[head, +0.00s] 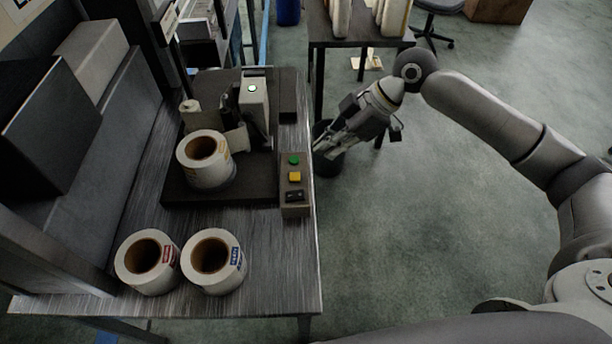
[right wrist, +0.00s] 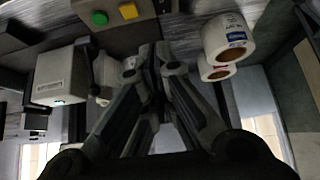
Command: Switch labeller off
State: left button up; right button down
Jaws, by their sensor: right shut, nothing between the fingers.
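The labeller (head: 175,190) is a dark base on the table with a label roll and a pale head unit (head: 252,100) showing a green light. Its grey control box (head: 294,210) is at the base's right side, with a green button (head: 294,160), a yellow button (head: 294,176) and a black switch (head: 294,196). My right gripper (head: 324,149) is shut and empty, just right of the control box and apart from it. My left gripper is not in view.
Two spare label rolls (head: 147,262) (head: 213,262) stand on the table's near part. A second table (head: 345,38) is at the back. Floor to the right is open.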

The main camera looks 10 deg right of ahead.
jog(key=p, duration=0.3)
send_over(304, 190)
jog(key=f, duration=0.7)
jog(key=shift+a+f, duration=0.35)
jog(key=shift+f, duration=0.05)
jog(key=f, duration=0.3)
jog(key=shift+d+f+p, duration=0.2)
jog(key=shift+d+p, duration=0.1)
jog(key=shift+p, duration=0.1)
jog(key=shift+d+f, duration=0.1)
jog(key=shift+f, duration=0.3)
jog(key=shift+f, duration=0.1)
